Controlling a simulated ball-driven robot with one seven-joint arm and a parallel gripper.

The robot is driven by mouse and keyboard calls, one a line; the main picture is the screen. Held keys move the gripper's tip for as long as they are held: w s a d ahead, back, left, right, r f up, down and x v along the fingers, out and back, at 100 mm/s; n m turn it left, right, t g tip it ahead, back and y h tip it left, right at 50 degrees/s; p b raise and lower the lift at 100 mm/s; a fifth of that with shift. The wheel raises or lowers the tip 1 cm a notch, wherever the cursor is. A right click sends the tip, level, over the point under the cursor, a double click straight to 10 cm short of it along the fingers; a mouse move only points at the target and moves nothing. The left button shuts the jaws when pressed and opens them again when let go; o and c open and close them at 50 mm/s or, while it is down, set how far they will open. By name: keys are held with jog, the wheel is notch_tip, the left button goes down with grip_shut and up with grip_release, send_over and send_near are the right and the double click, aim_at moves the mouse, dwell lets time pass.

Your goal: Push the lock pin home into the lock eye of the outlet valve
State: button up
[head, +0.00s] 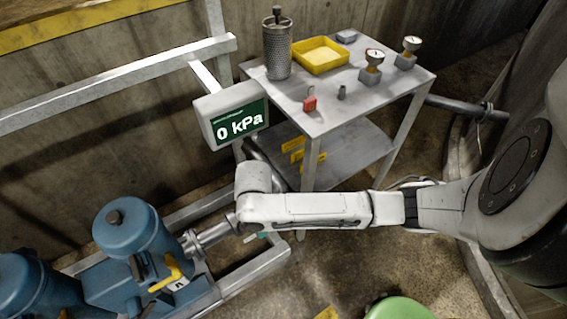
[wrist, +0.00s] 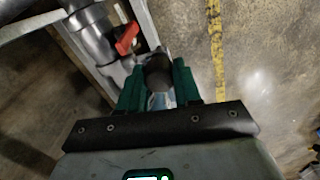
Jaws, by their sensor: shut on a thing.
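In the wrist view my gripper (wrist: 158,84) has its two green fingers shut on the lock pin, whose dark round head (wrist: 157,70) shows between them. A pale metal part shows just below the head. Ahead and to the left is the outlet valve, a grey metal body (wrist: 98,42) on a pipe with a red lever (wrist: 127,39). The lock eye is not clearly visible, and I cannot tell whether the pin is in it. In the head view my arm covers the valve, and only a small green bit of my gripper (head: 262,235) shows below it.
Blue pumps (head: 127,228) with a yellow handle (head: 172,268) stand left on a grey frame. A pressure display (head: 235,115) reads 0 kPa. A metal cart (head: 325,118) behind my arm holds a yellow tray (head: 322,58), gauges and a mesh cylinder (head: 278,50). A green rounded object (head: 400,308) is in front.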

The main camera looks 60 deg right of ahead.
jog(key=w+a+f+m, duration=0.2)
jog(key=a+f+m, duration=0.8)
jog(key=f, duration=0.4)
jog(key=shift+w+a+f, duration=0.15)
jog(key=shift+w+a, duration=0.2)
jog(key=shift+a, duration=0.45)
